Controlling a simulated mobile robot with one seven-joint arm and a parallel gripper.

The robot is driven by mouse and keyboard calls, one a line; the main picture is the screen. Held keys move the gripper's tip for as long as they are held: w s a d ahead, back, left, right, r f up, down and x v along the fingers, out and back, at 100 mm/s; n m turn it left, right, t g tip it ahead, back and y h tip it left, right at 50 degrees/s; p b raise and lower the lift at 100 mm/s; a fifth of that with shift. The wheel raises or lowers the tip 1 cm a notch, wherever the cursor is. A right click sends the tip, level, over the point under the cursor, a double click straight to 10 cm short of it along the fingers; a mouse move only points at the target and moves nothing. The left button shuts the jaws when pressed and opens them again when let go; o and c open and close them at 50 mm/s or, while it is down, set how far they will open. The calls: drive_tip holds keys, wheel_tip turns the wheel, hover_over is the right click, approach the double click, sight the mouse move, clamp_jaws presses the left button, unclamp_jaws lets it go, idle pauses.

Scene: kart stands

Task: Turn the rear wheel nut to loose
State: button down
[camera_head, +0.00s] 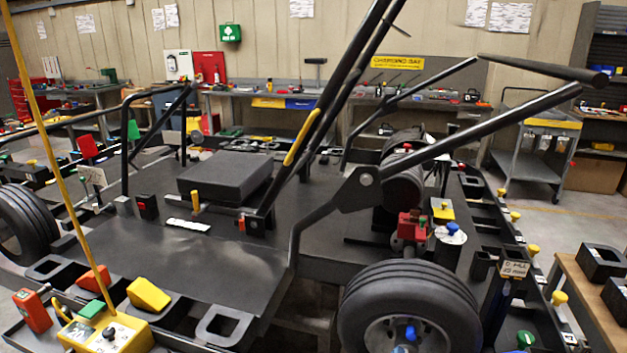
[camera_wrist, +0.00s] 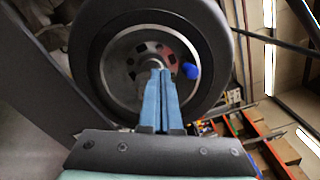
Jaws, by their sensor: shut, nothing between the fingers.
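The rear wheel (camera_head: 410,280) is a black tyre on a grey rim at the front right of the kart in the head view, cut off by the lower edge. A blue knob (camera_head: 410,333) shows on its hub face. In the wrist view the wheel (camera_wrist: 105,45) faces me, with the blue knob (camera_wrist: 190,71) just right of the hub centre. I cannot tell whether this knob is the wheel nut itself or part of it. My gripper (camera_wrist: 161,73) has its blue fingers shut and empty. Their tips overlap the hub centre, left of the knob; contact is unclear.
The kart's black deck (camera_head: 130,265) and slanting dark bars surround the wheel. A yellow control box (camera_head: 105,335) stands at the front left. A wooden bench (camera_head: 590,300) with black blocks is at the right. A grey trolley (camera_head: 535,155) stands behind, with open floor beside it.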

drive_tip(key=shift+s+d+f+b, duration=0.1)
drive_tip(key=shift+d+f+b, duration=0.1)
drive_tip(key=shift+f+b, duration=0.3)
idle(0.8)
drive_tip(key=shift+a+f+b, duration=0.35)
drive_tip(key=shift+a+f, duration=0.05)
drive_tip(key=shift+f, duration=0.4)
drive_tip(key=shift+a, duration=0.15)
drive_tip(key=v, duration=0.2)
drive_tip(key=p+v, duration=0.1)
drive_tip(key=v, duration=0.2)
drive_tip(key=shift+s+a+r, duration=0.2)
drive_tip(key=shift+a+r, duration=0.05)
drive_tip(key=shift+a, duration=0.25)
